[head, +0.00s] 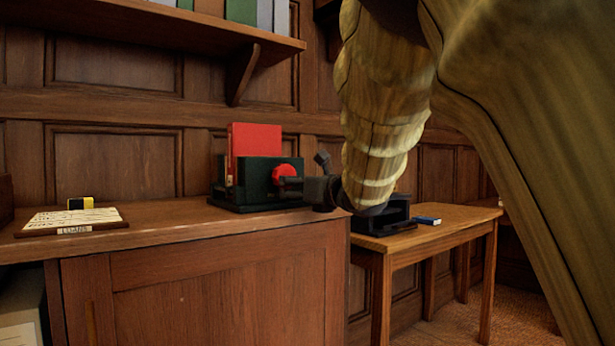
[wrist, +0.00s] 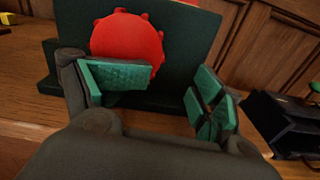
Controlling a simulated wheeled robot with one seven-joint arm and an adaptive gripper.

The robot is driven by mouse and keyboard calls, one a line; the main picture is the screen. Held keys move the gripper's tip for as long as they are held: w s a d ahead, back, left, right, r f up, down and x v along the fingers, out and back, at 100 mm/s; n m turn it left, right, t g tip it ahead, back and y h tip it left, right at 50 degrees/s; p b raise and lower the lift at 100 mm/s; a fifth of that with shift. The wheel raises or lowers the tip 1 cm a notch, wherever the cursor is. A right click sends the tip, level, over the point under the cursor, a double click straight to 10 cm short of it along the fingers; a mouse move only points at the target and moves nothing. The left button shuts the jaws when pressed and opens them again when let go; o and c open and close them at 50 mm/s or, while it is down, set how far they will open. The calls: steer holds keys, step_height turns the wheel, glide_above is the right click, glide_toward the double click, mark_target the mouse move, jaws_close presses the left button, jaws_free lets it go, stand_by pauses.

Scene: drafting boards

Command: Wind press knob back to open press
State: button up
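The press (head: 262,184) is a dark green body on the wooden counter, with a red upright slab (head: 255,141) standing in it. Its round red knob (head: 285,173) is on the right side. In the wrist view the knob (wrist: 127,42) has small bumps on its rim and sits against a dark green plate (wrist: 195,45). My gripper (head: 305,187) is just right of the knob. In the wrist view my gripper (wrist: 160,88) is open, its green-padded fingers wide apart. The left finger covers the knob's lower part; the right finger is clear of it. Contact cannot be told.
A board with papers and a yellow-and-black block (head: 80,203) lies left on the counter (head: 170,228). A lower side table (head: 440,228) at the right holds a black tray (head: 385,222) and a blue item (head: 427,220). A shelf (head: 150,25) overhangs at upper left.

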mark_target(287, 173)
steer(key=shift+m+y, duration=0.3)
steer(key=shift+m, duration=0.3)
steer(key=a+r, duration=0.1)
steer(key=s+a+r+p, duration=0.1)
steer(key=a, duration=0.1)
steer(key=a+r, duration=0.1)
steer(key=r, duration=0.1)
steer(key=shift+s+a+p, duration=0.15)
steer(key=shift+s+p, duration=0.1)
steer(key=shift+p, duration=0.15)
steer(key=shift+s+r+m+p, duration=0.1)
steer(key=shift+s+m+p, duration=0.05)
steer(key=shift+m+p, duration=0.4)
steer(key=shift+s+d+m+p, duration=0.1)
steer(key=shift+d+m+p, duration=0.25)
steer(key=shift+d+m, duration=0.2)
steer(key=shift+m+p, duration=0.4)
steer(key=shift+m, duration=0.1)
steer(key=shift+f+m+p, duration=0.3)
steer(key=shift+m+p, duration=0.45)
steer(key=shift+m, duration=0.25)
steer(key=shift+d+f+m, duration=0.1)
steer(key=shift+f+m, duration=0.4)
